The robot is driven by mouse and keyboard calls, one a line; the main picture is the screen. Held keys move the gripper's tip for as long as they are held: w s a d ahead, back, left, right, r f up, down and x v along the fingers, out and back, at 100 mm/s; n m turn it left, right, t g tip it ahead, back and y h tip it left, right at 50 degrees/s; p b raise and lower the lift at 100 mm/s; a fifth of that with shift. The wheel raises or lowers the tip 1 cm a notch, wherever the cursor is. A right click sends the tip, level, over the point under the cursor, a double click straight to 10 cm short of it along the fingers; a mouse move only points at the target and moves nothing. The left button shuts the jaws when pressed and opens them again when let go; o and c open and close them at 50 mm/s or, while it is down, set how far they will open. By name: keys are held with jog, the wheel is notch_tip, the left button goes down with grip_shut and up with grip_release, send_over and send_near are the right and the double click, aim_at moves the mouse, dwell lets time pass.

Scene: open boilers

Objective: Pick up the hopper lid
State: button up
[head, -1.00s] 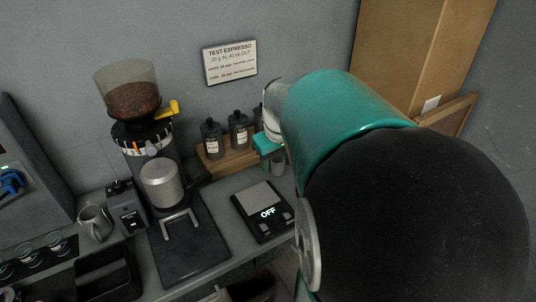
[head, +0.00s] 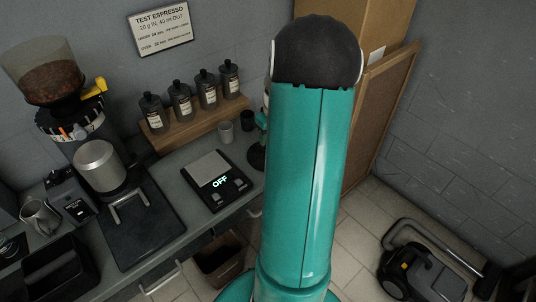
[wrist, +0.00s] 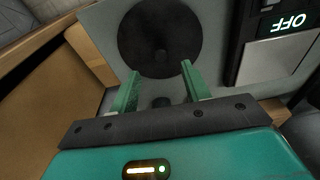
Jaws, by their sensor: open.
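The hopper lid is a dark round disc with a small central knob. It lies on the grey counter at the top middle of the wrist view (wrist: 160,30). In the head view only a part of it (head: 257,157) shows beside my arm, right of the scale. My gripper (wrist: 160,70) is open and empty, its two green fingers pointing toward the lid's near edge. In the head view my gripper is mostly hidden behind my arm. The grinder hopper (head: 45,68), with beans in it, stands open-topped at the upper left.
A scale (head: 215,180) reading OFF lies left of the lid in the head view. Two cups (head: 225,132) and a wooden rack (head: 200,126) of dark bottles stand behind. A cardboard box and board (head: 385,110) stand right of the counter. A vacuum cleaner (head: 425,265) is on the floor.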

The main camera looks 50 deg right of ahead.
jog(key=shift+w+f, duration=0.2)
jog(key=shift+f, duration=0.8)
jog(key=shift+w+f, duration=0.15)
jog(key=shift+f, duration=0.85)
jog(key=shift+w+f, duration=0.2)
jog(key=shift+f, duration=0.8)
grip_shut()
